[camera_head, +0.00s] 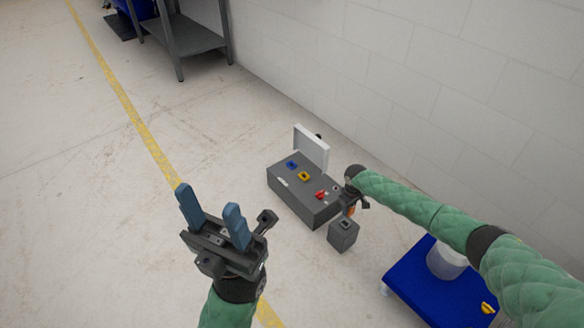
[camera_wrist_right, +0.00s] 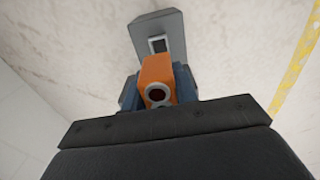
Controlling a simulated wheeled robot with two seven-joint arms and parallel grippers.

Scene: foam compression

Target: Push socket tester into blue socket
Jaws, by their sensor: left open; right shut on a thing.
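The blue socket (camera_head: 291,166) is on top of a dark grey box (camera_head: 290,197) on the floor, at the far left end of its row of sockets. My right gripper (camera_head: 352,206) is at the right end of that box, away from the blue socket. It is shut on the orange socket tester (camera_wrist_right: 157,72), which shows a round grey-rimmed end in the right wrist view. In the head view the tester is mostly hidden by the gripper. My left gripper (camera_head: 215,222) is open and empty, to the left of the box, with its blue fingers pointing up.
A yellow socket (camera_head: 304,176) and a red socket (camera_head: 321,195) share the box top. A white panel (camera_head: 311,148) stands upright behind. A small grey block (camera_head: 343,236) with a slotted top is below my right gripper. A blue platform (camera_head: 405,281) is at lower right.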

